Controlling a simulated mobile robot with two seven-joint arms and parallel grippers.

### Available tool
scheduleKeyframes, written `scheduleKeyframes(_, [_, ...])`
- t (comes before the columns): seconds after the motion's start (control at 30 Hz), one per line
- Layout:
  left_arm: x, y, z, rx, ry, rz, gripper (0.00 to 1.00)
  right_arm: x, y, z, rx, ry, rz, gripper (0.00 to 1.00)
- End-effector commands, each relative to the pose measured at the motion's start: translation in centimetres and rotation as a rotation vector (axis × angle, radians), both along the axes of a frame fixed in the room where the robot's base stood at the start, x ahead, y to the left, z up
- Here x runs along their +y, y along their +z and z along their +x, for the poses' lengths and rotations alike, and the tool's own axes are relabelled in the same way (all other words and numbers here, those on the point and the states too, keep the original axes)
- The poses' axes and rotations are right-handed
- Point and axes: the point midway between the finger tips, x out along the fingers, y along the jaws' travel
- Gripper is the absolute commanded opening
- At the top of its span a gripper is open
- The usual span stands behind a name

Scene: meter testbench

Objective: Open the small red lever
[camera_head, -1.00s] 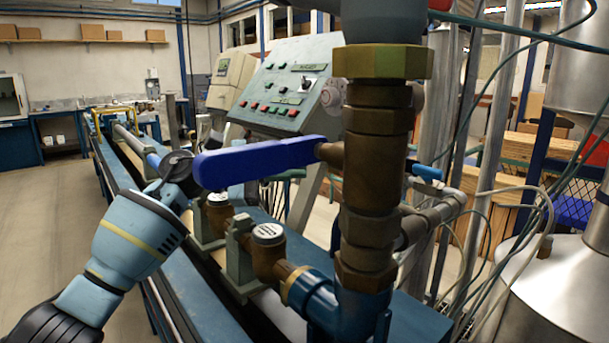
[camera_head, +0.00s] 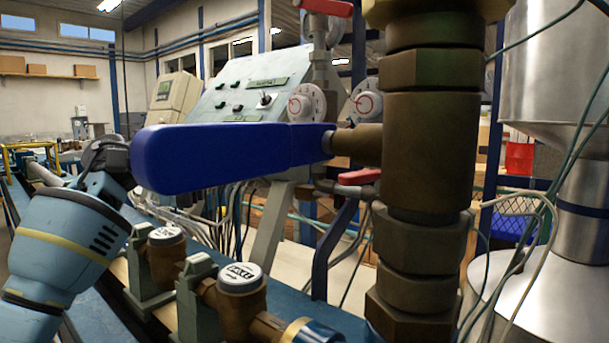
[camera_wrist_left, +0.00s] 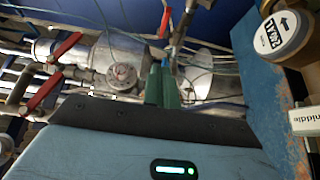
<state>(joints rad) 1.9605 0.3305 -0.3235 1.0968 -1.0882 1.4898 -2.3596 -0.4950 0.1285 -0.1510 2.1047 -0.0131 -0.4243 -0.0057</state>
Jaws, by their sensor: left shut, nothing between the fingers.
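Red levers show in the head view: one at the top (camera_head: 328,7), on a grey vertical pipe, and a smaller one (camera_head: 358,177) lower, behind the blue lever. The left wrist view shows red levers at the upper left (camera_wrist_left: 65,46), lower left (camera_wrist_left: 44,91) and top middle (camera_wrist_left: 164,22); I cannot tell which matches which. My left gripper (camera_head: 112,160) is by the left end of the big blue lever (camera_head: 230,155), which partly hides it. In the wrist view its fingers (camera_wrist_left: 163,85) are together and empty, apart from the red levers. My right gripper is not in view.
A thick brass pipe (camera_head: 430,150) stands close in front at the right and carries the blue lever. Round water meters (camera_head: 240,278) line the blue bench below. A sloped control panel (camera_head: 235,100) stands behind. Thin cables and a steel tank (camera_head: 560,70) are at the right.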

Motion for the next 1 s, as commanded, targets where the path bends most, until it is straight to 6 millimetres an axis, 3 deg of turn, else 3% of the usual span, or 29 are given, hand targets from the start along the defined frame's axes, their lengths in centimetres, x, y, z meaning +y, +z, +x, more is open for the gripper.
scheduleKeyframes(0.17, [-1.4, -0.1, -0.1, 0.003, -0.001, 0.001, 0.0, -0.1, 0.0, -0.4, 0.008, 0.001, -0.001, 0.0])
scheduleKeyframes(0.67, [-10.4, -0.1, -0.7, 0.003, -0.002, 0.0, 0.0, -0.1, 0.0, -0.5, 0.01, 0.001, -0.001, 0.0])
scheduleKeyframes(1.0, [-12.3, -0.1, -3.2, 0.004, 0.002, 0.001, 0.0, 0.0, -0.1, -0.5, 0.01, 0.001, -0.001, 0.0])
